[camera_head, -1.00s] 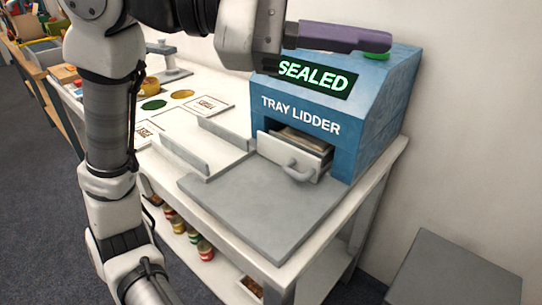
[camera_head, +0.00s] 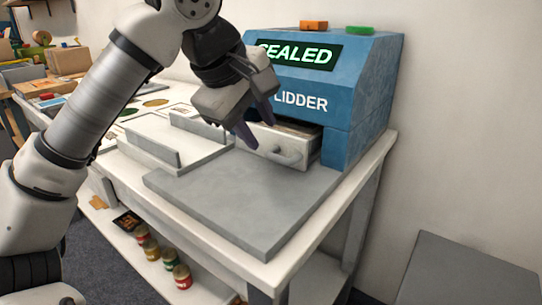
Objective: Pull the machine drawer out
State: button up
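The blue tray lidder machine (camera_head: 350,95) stands at the back of the white bench, with "SEALED" lit in green on its screen (camera_head: 300,54). Its pale grey drawer (camera_head: 305,150) sticks out a little at the front and has a rounded handle (camera_head: 288,156). Something flat shows dimly inside the drawer. My gripper (camera_head: 261,134) points down in front of the machine, at the left of the drawer front. Its two purple fingers are apart with nothing visible between them. They appear left of the handle and not around it; the gap in depth is hard to tell.
A flat grey plate (camera_head: 225,200) lies in front of the drawer, with clear space on it. Left of it is a low-walled grey channel (camera_head: 165,150). A green button (camera_head: 360,30) and an orange block (camera_head: 314,25) are on the machine top. A grey box (camera_head: 465,270) stands at right.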

aim_at(276, 157)
jog(key=b+x, duration=0.1)
jog(key=x, duration=0.6)
grip_shut()
